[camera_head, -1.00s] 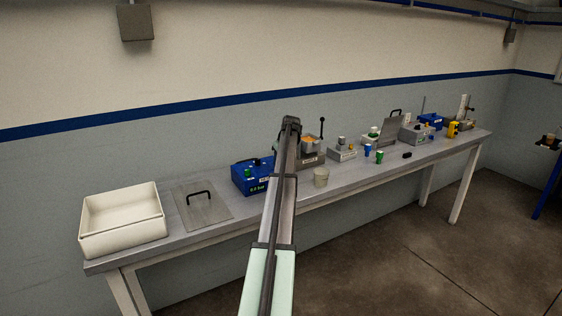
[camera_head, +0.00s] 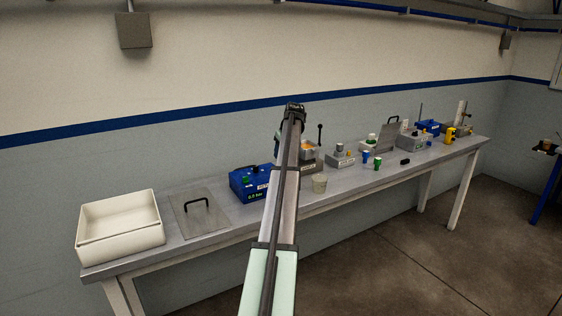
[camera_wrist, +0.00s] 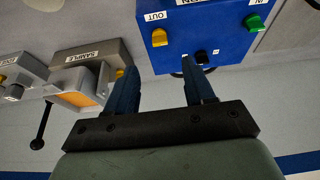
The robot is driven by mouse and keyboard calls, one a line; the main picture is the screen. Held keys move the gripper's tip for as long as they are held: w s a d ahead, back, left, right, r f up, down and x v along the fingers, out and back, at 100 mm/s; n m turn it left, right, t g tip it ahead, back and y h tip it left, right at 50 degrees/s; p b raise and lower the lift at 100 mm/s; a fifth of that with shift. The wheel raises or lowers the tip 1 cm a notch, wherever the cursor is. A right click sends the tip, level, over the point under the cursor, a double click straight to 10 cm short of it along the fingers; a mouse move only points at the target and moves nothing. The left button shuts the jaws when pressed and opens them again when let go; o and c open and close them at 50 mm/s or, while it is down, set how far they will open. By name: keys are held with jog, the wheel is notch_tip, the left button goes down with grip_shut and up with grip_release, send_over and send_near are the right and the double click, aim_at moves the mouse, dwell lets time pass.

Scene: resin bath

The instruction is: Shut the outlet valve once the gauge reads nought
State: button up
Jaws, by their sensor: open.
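The blue box (camera_head: 240,183) stands on the bench with a green display (camera_head: 257,196) on its front, which seems to read 0.0 bar in small digits. In the wrist view the blue box (camera_wrist: 205,30) shows from above, turned round. Its yellow outlet valve (camera_wrist: 159,38) is beside the OUT label, and a green valve (camera_wrist: 256,22) is beside the IN label. A black part (camera_wrist: 201,57) sits between them near the edge. My gripper (camera_wrist: 160,85) is open and empty, its fingers near the box edge, apart from the yellow valve. In the head view my arm hides the gripper.
A grey SAMPLE box (camera_wrist: 92,60) with an orange-filled cup and a black lever stands beside the blue box. Several devices stand farther right.

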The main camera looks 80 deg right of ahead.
jog(key=v, duration=0.4)
jog(key=shift+a+r, duration=0.1)
jog(key=shift+r, duration=0.05)
dwell(0.4)
